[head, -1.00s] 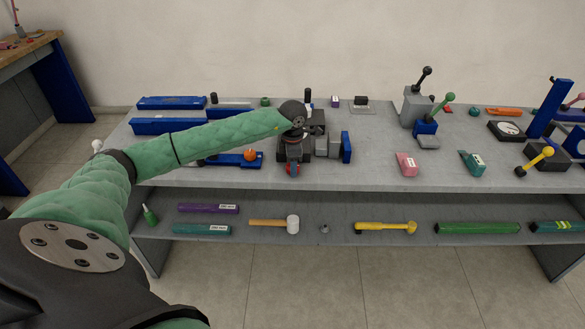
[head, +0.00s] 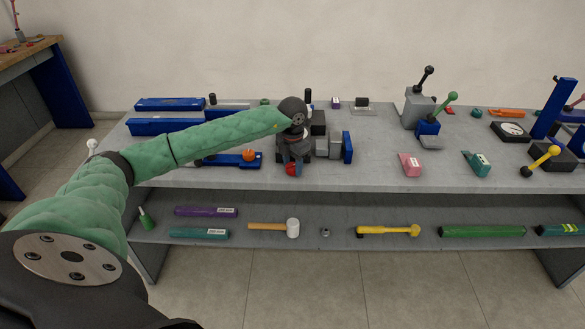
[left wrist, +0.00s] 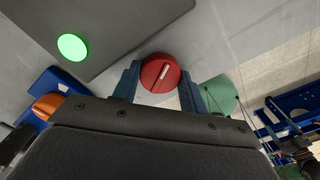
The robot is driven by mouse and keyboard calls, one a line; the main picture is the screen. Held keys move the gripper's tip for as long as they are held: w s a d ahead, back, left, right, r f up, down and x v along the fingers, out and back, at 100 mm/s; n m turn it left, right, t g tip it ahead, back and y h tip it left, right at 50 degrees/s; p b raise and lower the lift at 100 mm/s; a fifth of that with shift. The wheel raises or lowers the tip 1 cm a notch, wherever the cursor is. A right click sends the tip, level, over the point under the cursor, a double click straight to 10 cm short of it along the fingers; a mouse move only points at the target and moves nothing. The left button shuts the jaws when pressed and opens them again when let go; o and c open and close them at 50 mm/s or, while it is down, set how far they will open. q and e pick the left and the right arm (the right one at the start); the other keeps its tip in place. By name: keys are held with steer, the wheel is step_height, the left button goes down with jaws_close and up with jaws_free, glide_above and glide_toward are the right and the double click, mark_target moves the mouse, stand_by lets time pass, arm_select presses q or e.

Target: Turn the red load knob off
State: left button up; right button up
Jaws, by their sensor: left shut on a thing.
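The red load knob (head: 293,169) sits at the front of the table, low under my left wrist. In the left wrist view it is a round red knob (left wrist: 160,73) with a short white mark, tilted slightly from upright in the picture. My left gripper (head: 294,158) reaches down at it. In the left wrist view the blue fingers of the left gripper (left wrist: 160,84) stand on either side of the knob, shut on it. A round green lamp (left wrist: 73,47) glows on the dark panel beside the knob. My right gripper is not in view.
A blue unit with an orange knob (head: 249,155) lies left of the gripper. Grey and blue blocks (head: 333,146) stand close on the right. Pink (head: 410,164) and teal (head: 476,163) wedges and several levers are further right. Tools lie on the lower shelf (head: 340,236).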

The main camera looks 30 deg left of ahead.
arm_select(q)
steer(key=n+b, duration=0.1)
steer(key=n, duration=0.2)
steer(key=shift+w+n, duration=0.1)
steer(key=shift+n, duration=0.3)
steer(key=n+b, duration=0.1)
steer(key=n, duration=0.1)
steer(key=shift+n, duration=0.3)
steer(key=shift+n+b, duration=0.3)
steer(key=shift+n, duration=0.6)
steer(key=shift+r+n, duration=0.1)
steer(key=shift+n, duration=1.5)
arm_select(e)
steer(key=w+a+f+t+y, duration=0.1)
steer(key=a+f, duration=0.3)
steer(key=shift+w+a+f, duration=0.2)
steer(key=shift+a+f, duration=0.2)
arm_select(q)
steer(key=shift+a, duration=0.1)
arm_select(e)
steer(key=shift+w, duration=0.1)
arm_select(q)
steer(key=o, duration=1)
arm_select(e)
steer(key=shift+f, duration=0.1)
